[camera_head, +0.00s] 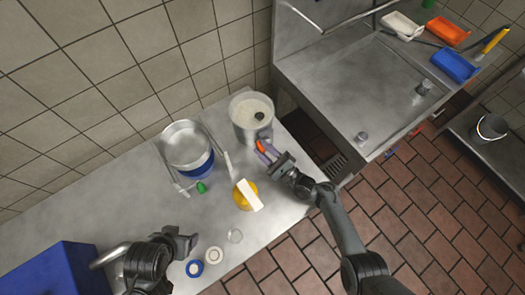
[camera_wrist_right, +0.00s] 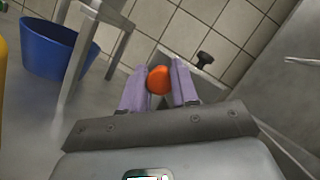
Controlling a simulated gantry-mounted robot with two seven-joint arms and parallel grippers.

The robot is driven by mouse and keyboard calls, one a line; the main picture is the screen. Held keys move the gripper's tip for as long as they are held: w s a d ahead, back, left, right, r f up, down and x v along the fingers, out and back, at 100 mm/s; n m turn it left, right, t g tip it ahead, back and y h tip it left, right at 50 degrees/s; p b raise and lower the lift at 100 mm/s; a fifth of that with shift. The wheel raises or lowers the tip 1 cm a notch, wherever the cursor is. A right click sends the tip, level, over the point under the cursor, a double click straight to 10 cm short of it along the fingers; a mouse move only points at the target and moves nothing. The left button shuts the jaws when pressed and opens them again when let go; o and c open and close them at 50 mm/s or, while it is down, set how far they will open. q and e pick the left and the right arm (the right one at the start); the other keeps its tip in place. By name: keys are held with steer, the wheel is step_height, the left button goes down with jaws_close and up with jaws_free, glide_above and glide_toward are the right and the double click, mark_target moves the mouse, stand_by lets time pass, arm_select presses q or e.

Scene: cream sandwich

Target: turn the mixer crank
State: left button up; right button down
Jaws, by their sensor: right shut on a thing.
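How the handle joins the pot is partly hidden. My left gripper (camera_head: 190,242) is over the front left of the counter, away from the pot; its opening is unclear.
A steel bowl (camera_head: 185,137) on a stand, above a blue bucket (camera_head: 198,168), is left of the pot. A yellow item (camera_head: 240,199) with a white block (camera_head: 249,193), a green item (camera_head: 201,187) and rings lie in front. A sink (camera_head: 375,90) is at right; a blue bin (camera_head: 50,272) at left.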

steer(key=m, duration=0.1)
steer(key=m+t, duration=0.1)
steer(key=r+m+h, duration=0.1)
steer(key=shift+w+d+r+m+t+p, duration=0.1)
steer(key=shift+w+d+m+t+p, duration=0.2)
steer(key=shift+d+p, duration=0.1)
steer(key=shift+w+d+r+m+t+h, duration=0.15)
steer(key=shift+d+m+t+h, duration=0.15)
steer(key=shift+m, duration=0.65)
steer(key=shift+w+d+r+m+t+h, duration=0.15)
steer(key=shift+m+t, duration=0.25)
steer(key=shift+m, duration=0.55)
steer(key=shift+d+h+p, duration=0.1)
steer(key=shift+h+p, duration=0.15)
steer(key=shift+p, duration=0.05)
steer(key=c, duration=1.1)
jaws_free()
steer(key=shift+v, duration=5.45)
